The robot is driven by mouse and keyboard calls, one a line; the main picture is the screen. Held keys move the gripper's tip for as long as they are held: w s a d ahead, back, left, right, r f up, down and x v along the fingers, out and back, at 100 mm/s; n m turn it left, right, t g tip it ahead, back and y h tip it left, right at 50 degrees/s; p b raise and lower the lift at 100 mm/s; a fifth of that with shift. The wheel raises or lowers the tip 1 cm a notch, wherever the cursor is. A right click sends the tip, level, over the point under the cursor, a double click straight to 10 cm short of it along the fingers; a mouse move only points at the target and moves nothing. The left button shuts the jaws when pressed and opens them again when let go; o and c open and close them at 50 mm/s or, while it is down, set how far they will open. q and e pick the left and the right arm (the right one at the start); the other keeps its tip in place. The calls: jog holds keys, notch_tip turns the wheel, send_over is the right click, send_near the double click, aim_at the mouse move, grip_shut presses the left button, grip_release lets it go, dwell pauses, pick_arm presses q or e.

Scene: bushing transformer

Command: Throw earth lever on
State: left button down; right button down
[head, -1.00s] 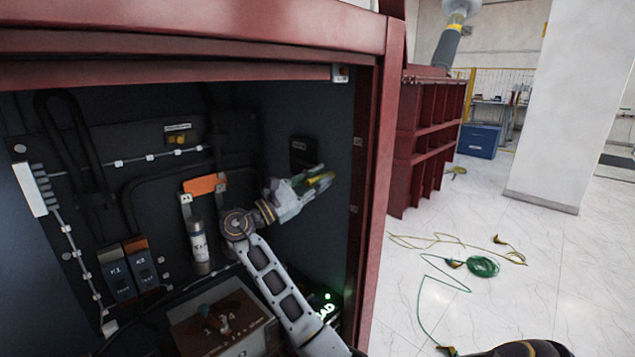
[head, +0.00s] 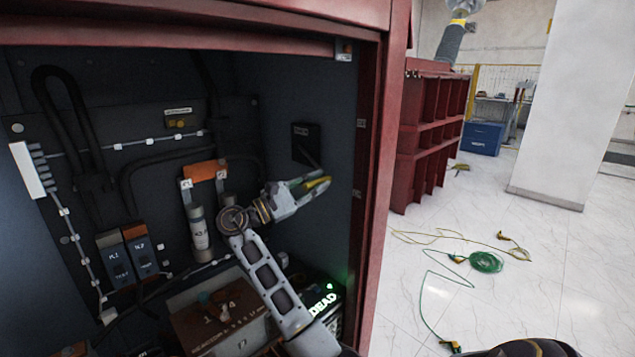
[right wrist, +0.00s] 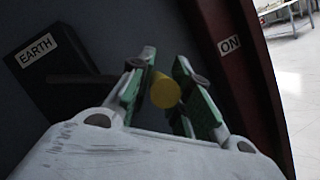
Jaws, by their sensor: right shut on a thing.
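The earth lever's yellow knob (right wrist: 165,91) sits between the green-lined fingers of my right gripper (right wrist: 160,95). A dark lever arm (right wrist: 85,79) runs toward it from a black plate labelled EARTH (right wrist: 36,50). An ON label (right wrist: 229,44) is on the red surface to the right of the fingers. In the head view the black plate (head: 303,140) is on the cabinet's right inner wall. My right gripper (head: 312,187) is below it, shut on the yellow knob, which the fingers partly hide. My left gripper is out of view.
The red cabinet frame (head: 372,190) stands close right of my right gripper. Inside are a fuse with an orange block (head: 205,170), a brown box (head: 215,315) and a green-lit DEAD display (head: 323,303). Green and yellow cables (head: 485,262) lie on the floor outside.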

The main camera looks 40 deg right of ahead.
jog(key=shift+f, duration=0.3)
jog(key=c, duration=1.3)
grip_release()
jog(key=shift+w, duration=0.15)
jog(key=shift+a, duration=0.1)
jog(key=v, duration=1.2)
